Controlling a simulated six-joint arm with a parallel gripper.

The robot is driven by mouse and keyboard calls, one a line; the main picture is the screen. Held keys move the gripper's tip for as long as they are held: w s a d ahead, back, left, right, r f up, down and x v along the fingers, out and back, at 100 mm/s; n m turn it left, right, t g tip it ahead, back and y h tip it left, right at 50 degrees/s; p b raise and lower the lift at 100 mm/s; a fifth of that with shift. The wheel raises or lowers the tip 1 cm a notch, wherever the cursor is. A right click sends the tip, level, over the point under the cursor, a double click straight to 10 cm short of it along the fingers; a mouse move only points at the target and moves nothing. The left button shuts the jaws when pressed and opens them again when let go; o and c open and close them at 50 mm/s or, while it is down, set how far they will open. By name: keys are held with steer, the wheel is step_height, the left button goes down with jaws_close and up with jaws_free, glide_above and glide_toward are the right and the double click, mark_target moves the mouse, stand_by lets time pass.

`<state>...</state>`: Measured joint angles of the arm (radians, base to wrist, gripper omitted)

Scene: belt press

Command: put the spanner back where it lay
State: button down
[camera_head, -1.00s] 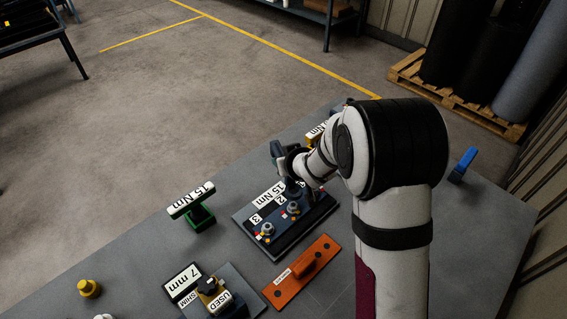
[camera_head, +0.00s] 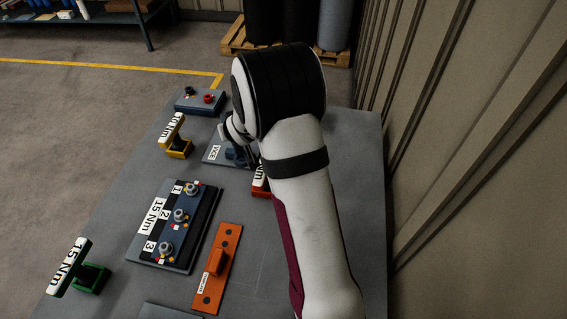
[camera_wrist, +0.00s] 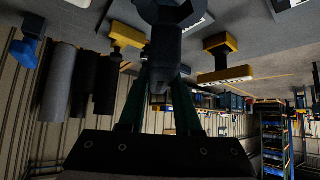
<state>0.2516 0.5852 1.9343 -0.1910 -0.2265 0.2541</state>
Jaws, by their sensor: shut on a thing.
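My gripper (camera_wrist: 163,72) is shut on the dark spanner (camera_wrist: 168,45) in the wrist view. The spanner's forked head (camera_wrist: 172,12) points up the picture, past the fingertips, and is cut off by the top edge. In the head view, my arm's wrist is by the VICE plate (camera_head: 214,152), with a dark blue block (camera_head: 236,154) beside it. The arm hides most of my gripper and the spanner there. I cannot tell whether the spanner touches anything.
A yellow labelled stand (camera_head: 178,147), green 15 Nm stand (camera_head: 88,279) and partly hidden red stand (camera_head: 260,188) rise from the table. A three-bolt 15 Nm plate (camera_head: 145,232), orange handled plate (camera_head: 213,285) and box with knobs (camera_head: 199,101) lie around. Bare table lies front right.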

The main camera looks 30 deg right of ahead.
steer(key=s+d+m+g+h, duration=0.1)
steer(key=s+d, duration=0.4)
steer(key=d, duration=0.6)
steer(key=s+d+m+g+h, duration=0.1)
steer(key=s+d+m+h, duration=0.2)
steer(key=d, duration=0.9)
steer(key=s+m, duration=0.2)
steer(key=s, duration=0.1)
steer(key=shift+s+d+m+g+h, duration=0.25)
steer(key=shift+m+g+h, duration=0.05)
steer(key=shift+m+g, duration=0.1)
steer(key=w+a+f, duration=0.2)
steer(key=w, duration=0.1)
steer(key=w+a+f, duration=0.1)
steer(key=w+f, duration=0.1)
steer(key=w, duration=0.1)
steer(key=w+a+f, duration=0.2)
steer(key=w+f, duration=0.1)
steer(key=w, duration=0.1)
steer(key=shift+a, duration=0.3)
step_height(320, 180, down, 4)
steer(key=shift+w+r, duration=0.15)
steer(key=shift+r, duration=0.05)
steer(key=c, duration=0.6)
jaws_free()
